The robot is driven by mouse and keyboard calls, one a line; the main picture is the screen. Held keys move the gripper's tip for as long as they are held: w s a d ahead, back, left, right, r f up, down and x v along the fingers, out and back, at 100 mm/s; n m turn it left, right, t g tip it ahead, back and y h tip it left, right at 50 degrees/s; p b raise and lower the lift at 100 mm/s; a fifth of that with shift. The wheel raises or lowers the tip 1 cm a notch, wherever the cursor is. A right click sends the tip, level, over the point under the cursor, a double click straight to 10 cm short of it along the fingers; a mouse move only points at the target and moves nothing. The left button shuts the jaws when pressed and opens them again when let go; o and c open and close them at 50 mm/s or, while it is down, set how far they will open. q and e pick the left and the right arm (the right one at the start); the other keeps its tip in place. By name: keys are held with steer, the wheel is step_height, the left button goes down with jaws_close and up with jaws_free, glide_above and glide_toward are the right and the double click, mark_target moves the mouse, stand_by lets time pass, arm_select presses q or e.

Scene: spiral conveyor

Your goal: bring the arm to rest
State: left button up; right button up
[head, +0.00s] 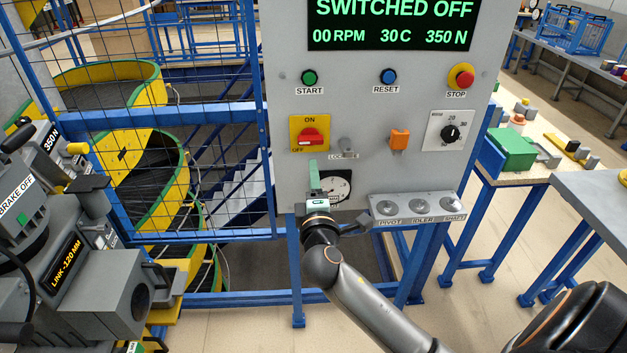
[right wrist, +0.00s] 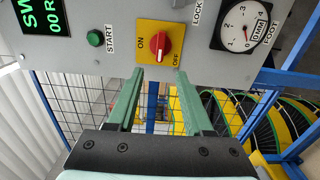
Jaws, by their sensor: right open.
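My right arm reaches up from the lower right in the head view. Its gripper (head: 312,165) is in front of the grey control panel (head: 350,95), below the red ON/OFF switch (head: 310,136). In the right wrist view the two green fingers (right wrist: 162,80) are apart with nothing between them. The red switch also shows in the right wrist view (right wrist: 160,46), just beyond the fingertips. The gripper partly covers the round dial (head: 340,187) in the head view. The panel display (head: 390,22) reads SWITCHED OFF, 00 RPM. My left gripper is not clearly seen.
A blue mesh guard (head: 185,120) stands left of the panel, before the yellow and green spiral conveyor (head: 105,85). A small shelf (head: 415,207) marked PIVOT, IDLER, SHAFT juts out right of the gripper. Grey machinery (head: 80,285) fills the left. A bench with a green box (head: 512,148) stands right.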

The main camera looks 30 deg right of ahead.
steer(key=shift+f, duration=0.1)
stand_by(0.4)
steer(key=s+a+f+m+g+y, duration=0.1)
steer(key=s+a+f+g+y, duration=0.2)
steer(key=f, duration=0.7)
steer(key=s+a+f+m+y, duration=0.2)
steer(key=s+a+f+y, duration=0.25)
steer(key=f, duration=0.45)
steer(key=s+a+f+m+g+y, duration=0.1)
steer(key=s+a+f+m+y, duration=0.1)
steer(key=s, duration=0.6)
steer(key=s+a+f+m+g+y, duration=0.2)
steer(key=s+a+f+m, duration=0.3)
steer(key=s+f, duration=0.3)
steer(key=shift+a+f, duration=0.3)
steer(key=shift+a, duration=0.2)
arm_select(q)
steer(key=shift+c, duration=0.3)
